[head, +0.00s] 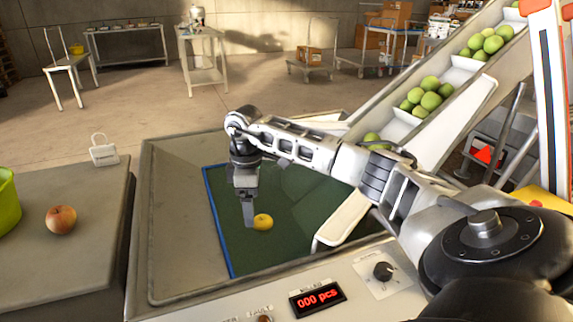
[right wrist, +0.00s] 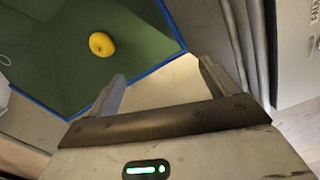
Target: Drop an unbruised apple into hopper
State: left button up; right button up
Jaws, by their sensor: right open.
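A yellow apple (head: 262,222) lies on the green, blue-edged floor (head: 300,235) of a wide grey basin (head: 172,215); I cannot tell if this basin is the hopper. The right wrist view shows the yellow apple (right wrist: 102,44) with a small dark spot; I cannot tell if it is stem or bruise. My right gripper (head: 249,222) points down beside the apple in the head view. In the right wrist view the right gripper (right wrist: 162,76) is open and empty, with the apple beyond its fingers. A red-yellow apple (head: 61,220) rests on the left counter. My left gripper is out of view.
A sloped conveyor (head: 455,125) carries several green apples (head: 428,97). A front panel display (head: 317,298) reads "000 pcs". Carts stand at the back.

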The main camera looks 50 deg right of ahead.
notch_tip(320, 180, up, 14)
jog(key=shift+p, duration=0.45)
